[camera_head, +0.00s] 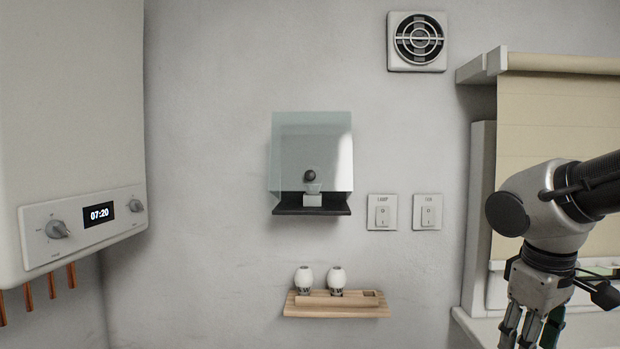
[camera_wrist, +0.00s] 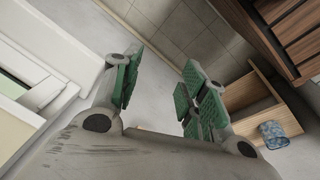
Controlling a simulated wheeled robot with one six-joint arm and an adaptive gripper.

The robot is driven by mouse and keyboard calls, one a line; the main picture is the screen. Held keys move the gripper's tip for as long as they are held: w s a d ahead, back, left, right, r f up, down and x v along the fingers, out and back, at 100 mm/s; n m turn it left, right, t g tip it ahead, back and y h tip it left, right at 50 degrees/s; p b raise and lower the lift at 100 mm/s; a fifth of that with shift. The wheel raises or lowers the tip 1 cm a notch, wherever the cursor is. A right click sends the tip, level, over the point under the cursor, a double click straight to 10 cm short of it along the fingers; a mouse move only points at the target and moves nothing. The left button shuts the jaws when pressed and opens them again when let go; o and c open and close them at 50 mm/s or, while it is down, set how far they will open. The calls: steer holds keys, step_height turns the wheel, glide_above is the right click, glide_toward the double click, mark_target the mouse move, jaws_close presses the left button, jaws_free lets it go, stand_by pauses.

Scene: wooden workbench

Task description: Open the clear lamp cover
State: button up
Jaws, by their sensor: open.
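The clear lamp cover (camera_head: 311,140) is a pale, see-through box on the wall in the middle of the head view. A round dark knob (camera_head: 309,175) shows at its lower front. It stands over a dark base ledge (camera_head: 311,209), with a small white fitting (camera_head: 312,199) behind the cover. The cover appears shut. My gripper (camera_head: 530,335) is at the lower right of the head view, well away from the cover, pointing down. In the wrist view its green-padded fingers (camera_wrist: 158,95) are spread apart with nothing between them.
Two white bulbs (camera_head: 304,280) stand on a small wooden shelf (camera_head: 350,312) below the cover. Lamp and fan switches (camera_head: 382,212) are to its right. A boiler (camera_head: 75,110) juts out at left. A window blind (camera_head: 555,120) is behind my arm. The wrist view shows an open wooden box (camera_wrist: 284,117).

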steer(key=w+a+r+n+t+h, duration=0.15)
steer(key=w+a+n+h, duration=0.35)
steer(key=w+n, duration=0.5)
steer(key=n+t+y, duration=0.5)
steer(key=n+t, duration=1.4)
steer(key=n, duration=0.2)
glide_toward(310, 174)
steer(key=shift+g, duration=0.25)
steer(key=x, duration=0.8)
steer(key=shift+w+r, duration=0.15)
steer(key=shift+r, duration=0.15)
jaws_close()
